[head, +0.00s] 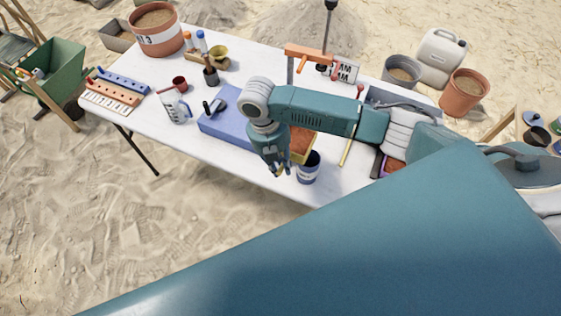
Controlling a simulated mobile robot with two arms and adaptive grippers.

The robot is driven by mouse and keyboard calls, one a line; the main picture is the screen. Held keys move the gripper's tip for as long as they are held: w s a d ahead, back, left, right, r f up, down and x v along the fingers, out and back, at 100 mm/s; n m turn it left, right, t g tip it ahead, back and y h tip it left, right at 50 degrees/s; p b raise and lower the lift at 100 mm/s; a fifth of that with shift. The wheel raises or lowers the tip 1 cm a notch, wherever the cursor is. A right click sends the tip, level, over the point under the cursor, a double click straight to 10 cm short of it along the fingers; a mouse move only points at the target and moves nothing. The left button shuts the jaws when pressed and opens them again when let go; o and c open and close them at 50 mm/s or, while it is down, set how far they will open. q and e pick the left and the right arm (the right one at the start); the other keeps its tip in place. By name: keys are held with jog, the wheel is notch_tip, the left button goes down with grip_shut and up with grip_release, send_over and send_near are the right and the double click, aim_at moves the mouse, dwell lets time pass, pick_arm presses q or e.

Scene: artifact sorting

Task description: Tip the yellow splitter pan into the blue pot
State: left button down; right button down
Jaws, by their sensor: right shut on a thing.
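The yellow splitter pan (308,154) is on the near side of the white table, partly hidden behind my right arm. It holds reddish-brown material. My right gripper (281,171) points down at the pan's near left end and is shut on the pan; the grip itself is small and partly hidden. The blue pot (306,175), dark blue with a pale band, stands near the table's front edge, just right of my right gripper. The pan's near edge is close to the pot's rim; I cannot tell whether they touch. My left gripper is not in view.
The white table (180,72) carries a blue mat or block (222,127), a measuring jug (174,108), a red cup (180,84), an orange-topped stand (310,55) and a grey tray (385,97). A yellow stick (347,150) lies right of the pot. My teal arm covers the foreground.

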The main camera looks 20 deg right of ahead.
jog(key=shift+f, duration=0.6)
jog(key=shift+s+d+f, duration=0.1)
jog(key=shift+d, duration=0.05)
jog(key=r+t+y, duration=0.1)
jog(key=t+y, duration=0.1)
jog(key=shift+t, duration=0.3)
jog(key=shift+t+b, duration=0.3)
jog(key=shift+b, duration=0.3)
jog(key=shift+r+t+y+b, duration=0.1)
jog(key=shift+t+y+b, duration=0.35)
jog(key=shift+b, duration=0.25)
jog(key=shift+r, duration=0.2)
jog(key=shift+t+y, duration=0.45)
jog(key=shift+r, duration=0.2)
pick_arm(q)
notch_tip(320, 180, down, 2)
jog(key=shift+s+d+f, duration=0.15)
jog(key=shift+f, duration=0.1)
pick_arm(e)
jog(key=shift+s+r, duration=0.1)
